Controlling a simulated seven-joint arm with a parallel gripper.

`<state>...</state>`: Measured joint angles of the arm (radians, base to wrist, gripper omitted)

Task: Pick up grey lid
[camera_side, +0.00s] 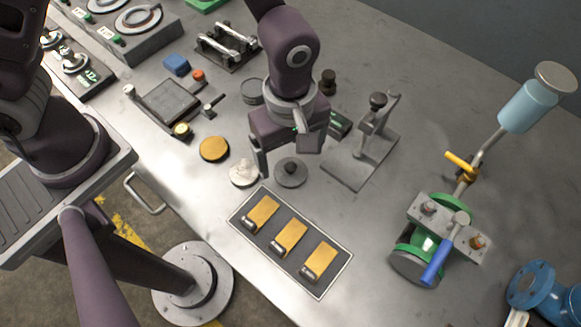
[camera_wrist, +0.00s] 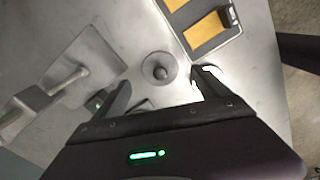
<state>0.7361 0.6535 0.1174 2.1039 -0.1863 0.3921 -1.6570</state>
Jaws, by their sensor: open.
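The grey lid (camera_side: 291,176) is a flat round disc with a dark knob in its middle, lying on the metal table. It also shows in the wrist view (camera_wrist: 160,68), just ahead of my fingertips and roughly centred between them. My gripper (camera_side: 281,160) is open and empty, pointing down above and slightly behind the lid in the side view. Its two fingers show in the wrist view (camera_wrist: 161,82) on either side, apart from the lid.
A pale disc (camera_side: 244,173) and a yellow disc (camera_side: 214,149) lie left of the lid. A panel (camera_side: 268,268) with several yellow blocks lies in front. A toggle clamp on a plate (camera_side: 350,173) stands to the right, and a grey round can (camera_side: 252,92) behind.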

